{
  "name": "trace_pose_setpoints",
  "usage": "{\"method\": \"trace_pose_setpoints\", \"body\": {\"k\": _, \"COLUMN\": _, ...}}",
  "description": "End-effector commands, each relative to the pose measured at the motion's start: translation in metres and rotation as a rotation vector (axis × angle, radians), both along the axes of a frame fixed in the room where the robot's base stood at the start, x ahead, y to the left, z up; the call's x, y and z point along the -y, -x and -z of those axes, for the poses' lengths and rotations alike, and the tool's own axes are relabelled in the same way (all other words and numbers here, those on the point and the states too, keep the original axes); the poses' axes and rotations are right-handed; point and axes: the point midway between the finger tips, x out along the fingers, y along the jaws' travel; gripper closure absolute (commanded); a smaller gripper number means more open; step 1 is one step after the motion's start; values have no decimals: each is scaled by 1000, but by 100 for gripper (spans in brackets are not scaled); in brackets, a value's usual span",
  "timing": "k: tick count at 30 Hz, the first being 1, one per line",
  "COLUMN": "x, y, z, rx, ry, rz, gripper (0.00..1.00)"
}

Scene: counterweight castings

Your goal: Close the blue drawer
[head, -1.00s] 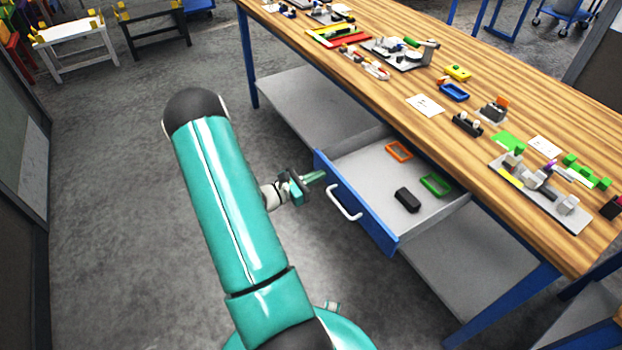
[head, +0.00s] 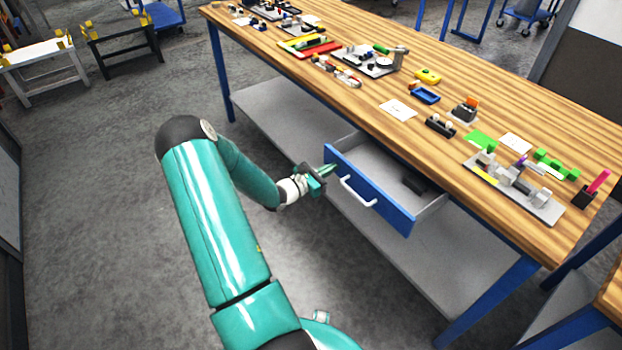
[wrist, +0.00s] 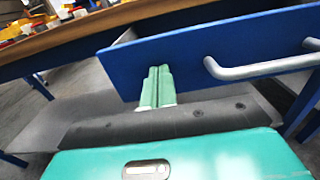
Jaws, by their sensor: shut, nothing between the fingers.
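The blue drawer (head: 369,193) hangs under the wooden workbench and is partly open, with its grey inside showing. A black block (head: 415,184) lies in it. Its white handle (head: 357,191) is on the blue front. My gripper (head: 333,169) is shut and empty, with its fingertips at the left end of the drawer front. In the wrist view the green fingers (wrist: 157,88) point at the blue front (wrist: 205,55), left of the handle (wrist: 262,67). They look touching or very close.
The wooden bench top (head: 345,112) holds several fixtures and small parts. A grey lower shelf (head: 290,125) runs beneath the drawer. Blue bench legs (head: 487,303) stand at the ends.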

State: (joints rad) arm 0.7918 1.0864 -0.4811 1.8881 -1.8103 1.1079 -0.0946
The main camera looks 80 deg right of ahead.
Motion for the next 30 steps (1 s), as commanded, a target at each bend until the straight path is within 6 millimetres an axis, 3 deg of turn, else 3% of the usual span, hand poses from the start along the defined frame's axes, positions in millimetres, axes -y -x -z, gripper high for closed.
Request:
{"method": "trace_pose_setpoints", "body": {"k": 6, "x": 47, "y": 42, "z": 0, "rx": -2, "ry": 1, "rz": 1, "gripper": 100}}
{"method": "trace_pose_setpoints", "body": {"k": 15, "x": 99, "y": 88, "z": 0, "rx": -1, "ry": 1, "rz": 1, "gripper": 100}}
{"method": "trace_pose_setpoints", "body": {"k": 21, "x": 119, "y": 105, "z": 0, "rx": -1, "ry": 1, "rz": 0, "gripper": 100}}
{"method": "trace_pose_setpoints", "body": {"k": 30, "x": 129, "y": 113, "z": -1, "rx": -1, "ry": 1, "rz": -1, "gripper": 100}}
